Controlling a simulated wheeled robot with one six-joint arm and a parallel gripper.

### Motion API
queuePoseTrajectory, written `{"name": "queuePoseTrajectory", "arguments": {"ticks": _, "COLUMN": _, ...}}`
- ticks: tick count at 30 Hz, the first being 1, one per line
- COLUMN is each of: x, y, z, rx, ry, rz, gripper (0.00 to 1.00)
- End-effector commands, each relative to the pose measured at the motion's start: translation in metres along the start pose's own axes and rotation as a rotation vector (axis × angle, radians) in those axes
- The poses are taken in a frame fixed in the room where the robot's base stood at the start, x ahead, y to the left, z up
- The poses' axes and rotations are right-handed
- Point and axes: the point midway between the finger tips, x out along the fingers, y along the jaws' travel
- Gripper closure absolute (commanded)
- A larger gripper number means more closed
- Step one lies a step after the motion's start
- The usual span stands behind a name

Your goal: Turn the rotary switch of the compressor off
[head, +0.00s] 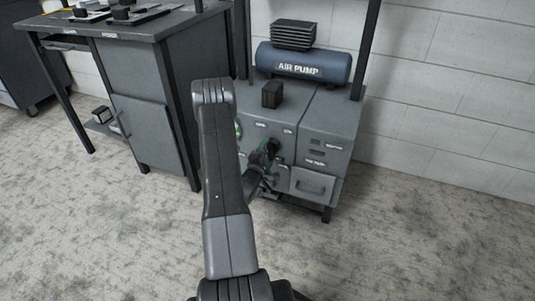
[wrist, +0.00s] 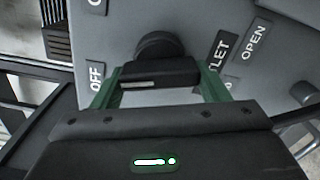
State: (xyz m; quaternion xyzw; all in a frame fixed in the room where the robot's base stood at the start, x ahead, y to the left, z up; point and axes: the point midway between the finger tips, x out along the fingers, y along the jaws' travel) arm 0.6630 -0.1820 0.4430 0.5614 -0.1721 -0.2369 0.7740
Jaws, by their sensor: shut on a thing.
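The compressor (head: 303,65) is a grey cabinet unit with a blue-grey tank marked AIR PUMP on top. In the wrist view its rotary switch (wrist: 158,72) is a black knob with a bar-shaped grip and a short white line. My gripper (wrist: 159,76) has its two green fingers closed on either side of this bar. The OFF label (wrist: 96,76) is just left of the left finger. In the head view my gripper (head: 266,152) is at the cabinet's front panel, and my arm hides the switch.
An OPEN label (wrist: 255,40) and a partly hidden label ending in LET (wrist: 218,48) are right of the switch. A workbench (head: 145,30) stands left of the compressor. A drawer (head: 312,184) is at the cabinet's lower right. The floor in front is clear.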

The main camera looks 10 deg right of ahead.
Motion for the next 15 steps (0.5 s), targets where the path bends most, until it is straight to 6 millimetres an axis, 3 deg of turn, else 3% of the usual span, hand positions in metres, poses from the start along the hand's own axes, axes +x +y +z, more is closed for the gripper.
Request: {"name": "queuePoseTrajectory", "arguments": {"ticks": 15, "x": -0.0003, "y": -0.0026, "z": -0.0003, "rx": -0.279, "ry": 0.002, "rz": -0.002, "gripper": 0.55}}
